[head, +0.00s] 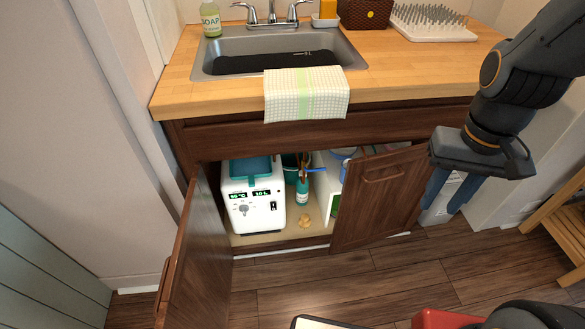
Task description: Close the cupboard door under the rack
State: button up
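The drying rack (432,20) stands on the right end of the counter. The dark wooden right cupboard door (375,210) is below it and stands partly open, its left edge swung outward. Its bar handle (383,173) is near the top. My gripper (449,200) points down just right of this door, its blue fingers apart with nothing seen between them. The palm overlaps the door's upper right edge in the picture; I cannot tell whether they touch.
The left cupboard door (190,260) stands wide open. Inside are a white machine (252,200), a teal bottle (302,190) and a white box (325,180). A towel (306,94) hangs over the counter edge. A wooden stand (565,225) is at right.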

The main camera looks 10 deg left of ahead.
aim_at(381, 195)
jog(key=u, duration=0.55)
jog(key=i, duration=0.7)
jog(key=u, duration=0.15)
